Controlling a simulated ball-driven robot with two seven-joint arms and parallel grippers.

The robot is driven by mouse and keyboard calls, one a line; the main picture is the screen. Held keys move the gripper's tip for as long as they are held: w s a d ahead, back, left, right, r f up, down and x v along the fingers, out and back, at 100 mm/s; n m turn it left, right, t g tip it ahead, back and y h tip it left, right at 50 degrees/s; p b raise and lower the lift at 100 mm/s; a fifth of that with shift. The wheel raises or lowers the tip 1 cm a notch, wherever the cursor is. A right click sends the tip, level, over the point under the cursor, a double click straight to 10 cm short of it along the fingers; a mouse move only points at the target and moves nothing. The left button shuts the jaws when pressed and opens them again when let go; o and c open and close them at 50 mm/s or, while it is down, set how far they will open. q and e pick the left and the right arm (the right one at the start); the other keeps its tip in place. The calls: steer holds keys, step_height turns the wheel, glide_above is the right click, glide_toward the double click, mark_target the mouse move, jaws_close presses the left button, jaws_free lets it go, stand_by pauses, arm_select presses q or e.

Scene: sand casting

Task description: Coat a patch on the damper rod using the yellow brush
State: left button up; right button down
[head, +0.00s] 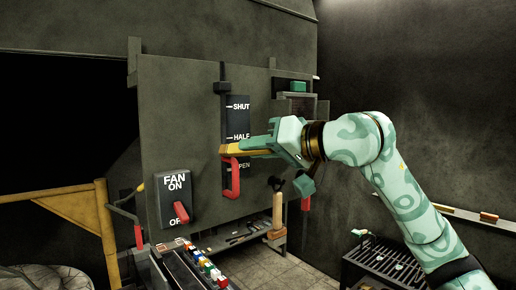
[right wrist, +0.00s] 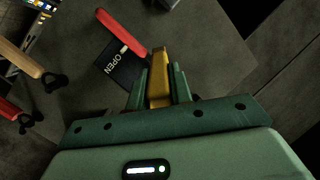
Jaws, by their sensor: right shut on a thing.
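My right gripper (head: 262,147) is shut on the yellow brush (head: 236,152), which points left in the head view. In the right wrist view the brush (right wrist: 158,82) stands out between the two green fingers. The damper rod (head: 223,105) runs upright down the panel beside a black scale marked SHUT, HALF and OPEN. Its red handle (head: 235,182) is at the lower end, near OPEN, and also shows in the right wrist view (right wrist: 122,33). The brush end overlaps the handle's top in the head view; I cannot tell if they touch. My left gripper is out of view.
A fan switch box (head: 173,200) with a red lever is on the panel, left of the rod. A wooden-handled tool (head: 278,212) hangs below right. A rack of coloured pieces (head: 207,268) is at the bottom, and a dark grate table (head: 385,265) stands lower right.

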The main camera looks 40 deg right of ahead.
steer(key=shift+w+a+r+p, duration=0.1)
steer(key=shift+w+a+p, duration=0.1)
steer(key=shift+w+p, duration=0.8)
stand_by(0.3)
steer(key=shift+w, duration=0.15)
